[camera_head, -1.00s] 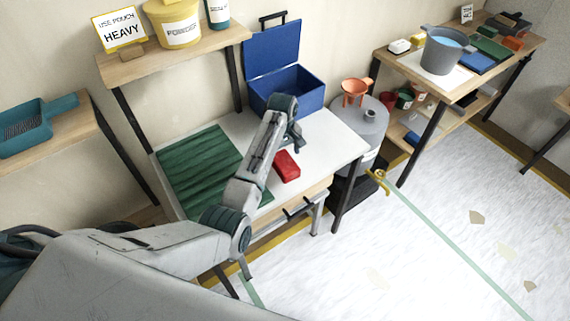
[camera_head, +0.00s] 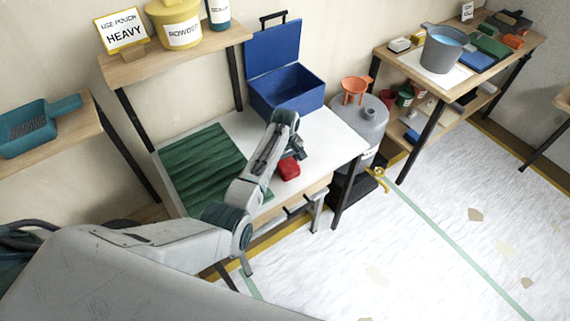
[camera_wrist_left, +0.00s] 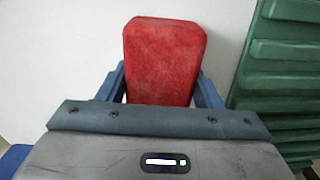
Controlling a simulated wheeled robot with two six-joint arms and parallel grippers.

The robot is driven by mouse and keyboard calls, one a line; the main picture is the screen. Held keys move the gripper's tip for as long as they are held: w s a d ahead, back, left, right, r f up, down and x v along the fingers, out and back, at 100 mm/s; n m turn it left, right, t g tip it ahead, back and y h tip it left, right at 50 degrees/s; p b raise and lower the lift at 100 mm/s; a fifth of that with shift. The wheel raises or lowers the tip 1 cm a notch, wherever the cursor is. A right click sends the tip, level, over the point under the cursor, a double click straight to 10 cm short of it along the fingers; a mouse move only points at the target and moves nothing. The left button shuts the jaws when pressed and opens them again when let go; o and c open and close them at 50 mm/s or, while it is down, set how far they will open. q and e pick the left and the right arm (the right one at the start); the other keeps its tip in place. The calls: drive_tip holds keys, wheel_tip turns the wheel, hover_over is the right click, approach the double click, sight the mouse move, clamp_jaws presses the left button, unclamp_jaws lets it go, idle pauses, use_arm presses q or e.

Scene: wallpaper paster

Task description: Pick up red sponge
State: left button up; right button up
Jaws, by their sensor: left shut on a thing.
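The red sponge (camera_head: 288,168) is on the white worktable (camera_head: 335,145), to the right of the ribbed green mat. My left gripper (camera_head: 297,153) is at the sponge and partly covers it in the head view. In the left wrist view the sponge (camera_wrist_left: 163,62) stands out between the two blue fingers (camera_wrist_left: 160,85), which press on its sides. The left gripper is shut on it. I cannot tell whether the sponge is lifted off the table. My right gripper is not in view.
The green mat (camera_head: 202,168) lies left of the sponge. An open blue box (camera_head: 287,92) stands behind on the same table. A shelf (camera_head: 175,55) with tubs overhangs the table's back left.

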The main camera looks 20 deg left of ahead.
sight(284, 162)
use_arm(q)
drive_tip(key=shift+r+b, duration=0.3)
drive_tip(key=shift+r, duration=0.3)
drive_tip(key=shift+s+r+b, duration=0.2)
drive_tip(key=shift+r+b, duration=0.05)
drive_tip(key=shift+r, duration=0.3)
drive_tip(key=shift+s+r+b, duration=0.2)
drive_tip(key=shift+r+b, duration=0.05)
drive_tip(key=shift+r, duration=0.25)
drive_tip(key=s, duration=0.5)
drive_tip(key=s+r+b, duration=0.1)
drive_tip(key=s, duration=0.4)
drive_tip(key=s+d+b, duration=0.1)
drive_tip(key=s, duration=0.4)
drive_tip(key=shift+s+r, duration=0.1)
drive_tip(key=shift+r, duration=0.3)
